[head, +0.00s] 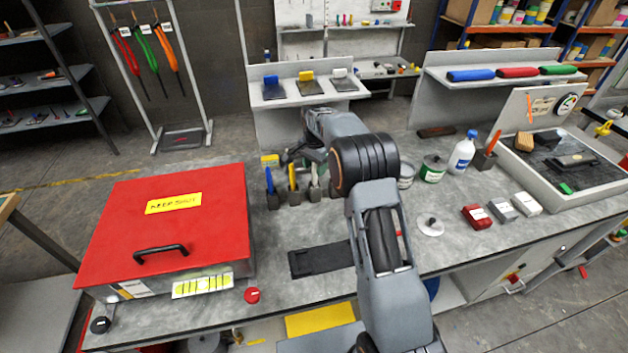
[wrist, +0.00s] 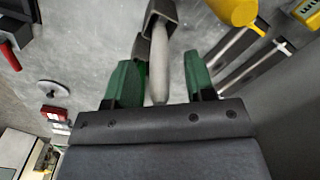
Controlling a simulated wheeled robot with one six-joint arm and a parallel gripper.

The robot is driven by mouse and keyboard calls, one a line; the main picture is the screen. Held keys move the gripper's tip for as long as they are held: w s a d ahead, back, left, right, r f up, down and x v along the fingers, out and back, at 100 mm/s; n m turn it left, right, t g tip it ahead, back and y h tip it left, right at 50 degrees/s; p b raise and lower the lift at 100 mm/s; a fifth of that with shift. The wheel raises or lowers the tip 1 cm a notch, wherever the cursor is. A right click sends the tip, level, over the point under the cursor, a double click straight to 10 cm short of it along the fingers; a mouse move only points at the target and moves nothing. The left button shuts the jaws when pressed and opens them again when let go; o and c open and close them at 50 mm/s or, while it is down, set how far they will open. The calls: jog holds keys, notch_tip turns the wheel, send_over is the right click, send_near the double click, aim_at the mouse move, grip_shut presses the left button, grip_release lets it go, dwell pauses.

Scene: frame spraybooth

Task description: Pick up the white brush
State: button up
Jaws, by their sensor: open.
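The white brush (head: 314,174) stands upright in a small dark holder (head: 315,192) on the bench, at the right of a row with a yellow and a blue one. In the wrist view its pale handle (wrist: 162,70) lies between the green fingers of my gripper (wrist: 157,62), and the dark holder (wrist: 158,14) shows beyond the fingertips. My gripper is open, with a gap visible on the right side of the handle. Contact on the left side is hard to tell. In the head view my own arm largely hides the gripper.
The yellow brush (head: 292,174) and blue brush (head: 268,180) stand close to the left in their own holders. A red box (head: 120,220) fills the bench's left end. Cans, a white bottle (head: 462,154) and a tray (head: 546,200) stand to the right. A panel (head: 286,123) rises behind.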

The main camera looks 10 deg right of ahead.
grip_shut()
dwell(0.3)
jog(key=shift+r, duration=0.15)
